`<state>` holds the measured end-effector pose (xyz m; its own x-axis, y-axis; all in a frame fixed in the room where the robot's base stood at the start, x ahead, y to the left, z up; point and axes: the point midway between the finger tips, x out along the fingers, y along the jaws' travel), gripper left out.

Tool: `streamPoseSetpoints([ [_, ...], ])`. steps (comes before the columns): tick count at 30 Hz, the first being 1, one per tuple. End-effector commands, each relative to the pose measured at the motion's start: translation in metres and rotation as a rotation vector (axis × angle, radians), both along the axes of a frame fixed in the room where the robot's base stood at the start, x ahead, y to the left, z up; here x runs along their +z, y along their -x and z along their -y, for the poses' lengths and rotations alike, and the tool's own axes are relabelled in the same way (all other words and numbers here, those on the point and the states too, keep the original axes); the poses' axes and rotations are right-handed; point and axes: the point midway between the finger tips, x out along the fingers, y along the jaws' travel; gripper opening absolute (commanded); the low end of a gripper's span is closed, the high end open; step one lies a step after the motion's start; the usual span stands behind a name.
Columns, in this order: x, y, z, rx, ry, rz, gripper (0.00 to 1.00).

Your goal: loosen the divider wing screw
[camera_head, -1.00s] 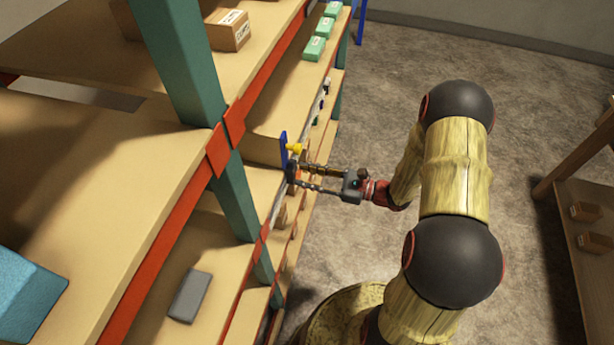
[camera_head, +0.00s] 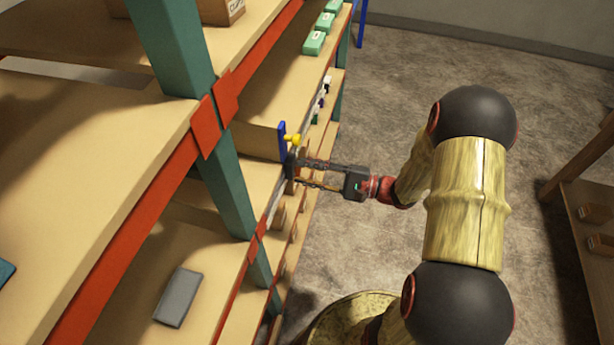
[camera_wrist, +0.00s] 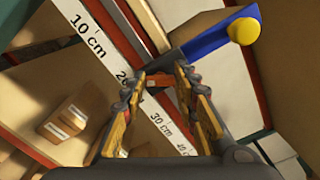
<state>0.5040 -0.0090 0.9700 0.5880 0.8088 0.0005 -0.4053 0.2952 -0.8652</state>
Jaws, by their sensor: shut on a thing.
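The blue divider (camera_head: 282,142) stands upright at the shelf's front edge, with a yellow knob (camera_head: 293,139) on it. In the wrist view the blue divider (camera_wrist: 212,38) and yellow knob (camera_wrist: 243,31) lie at the upper right, above my fingertips. My gripper (camera_head: 291,170) reaches from the right to the shelf edge, just below the divider. It is shut on the wing screw at the divider's foot. The fingertips hide most of the screw in both views. In the wrist view my gripper (camera_wrist: 165,75) shows a dark part between its fingertips. The yellow knob is clear of the fingers.
A white centimetre scale (camera_wrist: 100,45) runs along the shelf edge beside my fingers. A teal post (camera_head: 232,190) with orange beams stands left of my gripper. Green boxes (camera_head: 315,42) sit farther along the shelf.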

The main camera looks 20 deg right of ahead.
Motion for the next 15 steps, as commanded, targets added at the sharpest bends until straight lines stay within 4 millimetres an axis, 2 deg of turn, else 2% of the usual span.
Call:
streamPoseSetpoints([
  [15, -0.0070, 0.0003, -0.0011, 0.001, 0.289, 0.399, 0.04],
])
